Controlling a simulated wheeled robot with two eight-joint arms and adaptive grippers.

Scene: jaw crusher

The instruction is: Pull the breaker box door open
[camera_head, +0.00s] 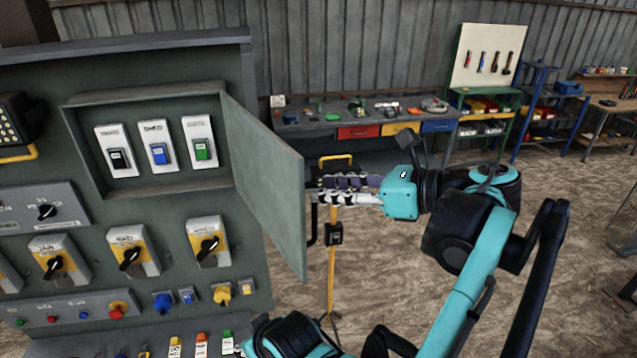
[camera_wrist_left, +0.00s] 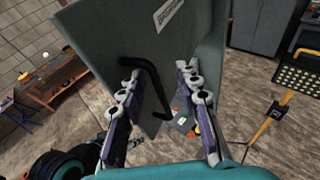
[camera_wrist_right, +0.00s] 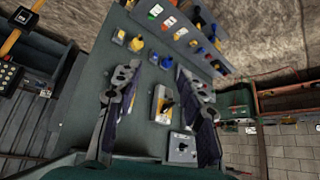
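The breaker box (camera_head: 75,140) is set in the grey-green panel. Its door (camera_head: 262,180) stands swung out to the right, and three breakers (camera_head: 158,142) show inside: black, blue and green. My left gripper (camera_head: 322,189) is beside the door's outer face, near a black bent handle (camera_head: 313,222). In the left wrist view the door (camera_wrist_left: 105,30) and handle (camera_wrist_left: 152,82) lie ahead of the spread fingers (camera_wrist_left: 160,75); contact cannot be told. My right gripper (camera_wrist_right: 157,75) is open and empty, facing the panel's lower switches; I cannot make it out in the head view.
The panel carries yellow rotary switches (camera_head: 128,253), with buttons and plugs below. A yellow stand (camera_head: 332,270) is behind my left gripper. A workbench (camera_head: 300,125) and a tool board (camera_head: 487,55) are at the back. Open floor lies to the right.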

